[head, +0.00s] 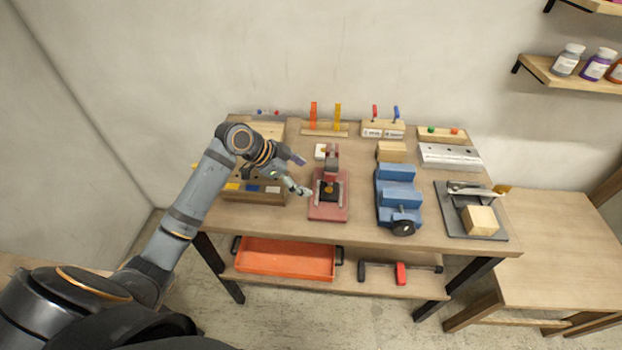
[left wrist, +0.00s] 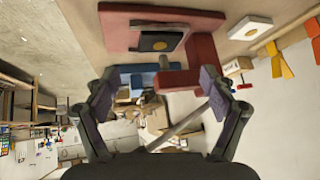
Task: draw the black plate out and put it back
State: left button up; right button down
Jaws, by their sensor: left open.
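The black plate (head: 326,197) lies flat in the red press (head: 341,212), on its base and under its red upright, with a yellow disc on top. The left wrist view shows the black plate (left wrist: 173,40), the yellow disc (left wrist: 159,45) and the red base (left wrist: 113,27). My left gripper (head: 302,177) is open and empty, just left of the press and apart from the plate. Its two fingers (left wrist: 160,82) are spread wide in the left wrist view. My right gripper is not in view.
A wooden box with coloured slots (head: 255,197) stands left of the press, under my left arm. A blue vise (head: 398,197) stands to the right. A white pad (head: 320,150) lies behind. An orange tray (head: 286,260) is on the lower shelf.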

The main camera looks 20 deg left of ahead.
aim_at(327, 190)
pick_arm(q)
jog(key=x, duration=0.4)
jog(key=shift+w+d+f+p, duration=0.15)
jog(key=shift+d+f+p, duration=0.05)
jog(key=shift+d+p, duration=0.15)
jog(key=x, duration=0.3)
jog(key=shift+w+f, duration=0.2)
jog(key=shift+f, duration=0.15)
jog(key=shift+w+d+f, duration=0.2)
jog(key=shift+d+f, duration=0.1)
jog(key=shift+f, duration=0.2)
jog(key=c, duration=1)
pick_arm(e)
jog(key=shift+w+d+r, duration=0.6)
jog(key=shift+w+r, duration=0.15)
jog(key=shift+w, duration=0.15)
